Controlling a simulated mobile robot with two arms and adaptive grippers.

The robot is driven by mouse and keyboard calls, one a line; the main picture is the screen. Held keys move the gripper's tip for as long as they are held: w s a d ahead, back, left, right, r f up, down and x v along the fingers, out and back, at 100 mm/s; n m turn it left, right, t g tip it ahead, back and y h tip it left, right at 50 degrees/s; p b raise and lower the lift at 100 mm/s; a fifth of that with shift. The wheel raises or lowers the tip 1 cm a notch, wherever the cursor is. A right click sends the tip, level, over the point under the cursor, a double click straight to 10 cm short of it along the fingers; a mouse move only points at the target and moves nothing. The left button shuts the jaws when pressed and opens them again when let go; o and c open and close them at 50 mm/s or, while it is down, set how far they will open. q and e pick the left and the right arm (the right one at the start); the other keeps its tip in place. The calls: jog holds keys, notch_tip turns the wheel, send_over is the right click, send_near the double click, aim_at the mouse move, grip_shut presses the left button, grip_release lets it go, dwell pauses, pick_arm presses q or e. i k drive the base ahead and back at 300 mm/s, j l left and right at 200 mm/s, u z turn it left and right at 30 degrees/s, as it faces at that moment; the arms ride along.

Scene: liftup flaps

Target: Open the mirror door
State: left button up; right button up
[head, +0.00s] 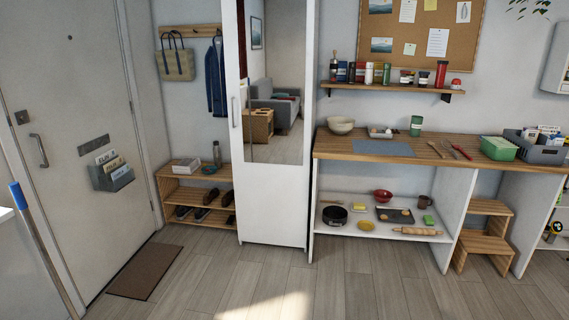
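The mirror door (272,205) is the tall white front of a narrow cabinet in the middle of the head view. Its upper part holds a mirror (277,130) that reflects a grey sofa and a wooden box-like piece. A slim vertical handle (233,112) is on the door's left edge. The door looks shut. Its top is cut off by the frame. Neither of my grippers is in view, and nothing touches the door.
A brown doormat (145,272) lies at the entry door. The floor before the cabinet is clear.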

aim_at(268, 45)
jog(key=i, duration=1.7)
